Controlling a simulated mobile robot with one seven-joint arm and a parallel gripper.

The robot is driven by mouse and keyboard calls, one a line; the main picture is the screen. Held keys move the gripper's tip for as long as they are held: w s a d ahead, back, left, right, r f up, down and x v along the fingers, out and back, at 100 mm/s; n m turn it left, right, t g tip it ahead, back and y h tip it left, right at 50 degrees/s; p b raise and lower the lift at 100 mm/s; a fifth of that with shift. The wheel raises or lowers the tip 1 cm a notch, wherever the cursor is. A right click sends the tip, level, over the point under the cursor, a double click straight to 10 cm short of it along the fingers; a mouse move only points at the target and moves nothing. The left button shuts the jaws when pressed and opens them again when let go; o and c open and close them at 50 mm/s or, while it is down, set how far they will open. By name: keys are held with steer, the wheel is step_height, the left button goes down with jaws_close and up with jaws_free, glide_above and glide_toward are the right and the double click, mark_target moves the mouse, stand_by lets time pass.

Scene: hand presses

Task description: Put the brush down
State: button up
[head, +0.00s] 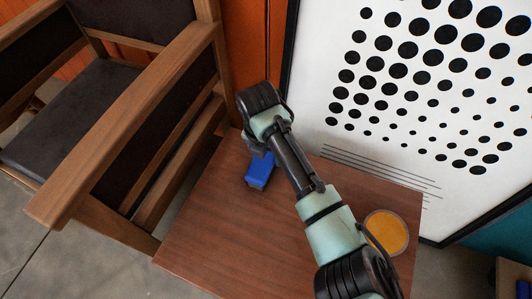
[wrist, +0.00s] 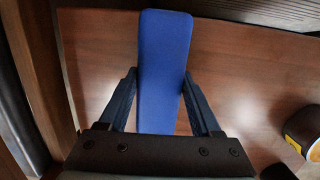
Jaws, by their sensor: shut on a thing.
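The brush shows as a blue block (wrist: 163,60) in the wrist view, long and narrow, pointing away from me. Its blue end also shows in the head view (head: 260,172), over the left part of the wooden table (head: 215,240). My gripper (wrist: 163,85) is shut on the brush, with one dark finger at each side of it. In the head view my arm hides the gripper's fingers and part of the brush. I cannot tell whether the brush touches the table top.
A yellow-topped round thing (head: 387,232) is on the table's right side, beside my arm. A wooden armchair (head: 130,120) stands close at the left. A framed dot poster (head: 430,90) stands behind the table. The table's front left is clear.

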steer(key=o, duration=1.3)
steer(key=shift+r, duration=0.1)
steer(key=r+p, duration=0.1)
steer(key=r, duration=0.3)
steer(key=s+r+p, duration=0.1)
steer(key=r+p, duration=0.1)
steer(key=r, duration=0.2)
steer(key=r+p, duration=0.2)
steer(key=r, duration=0.2)
steer(key=shift+s+a, duration=0.35)
steer(key=shift+a, duration=0.05)
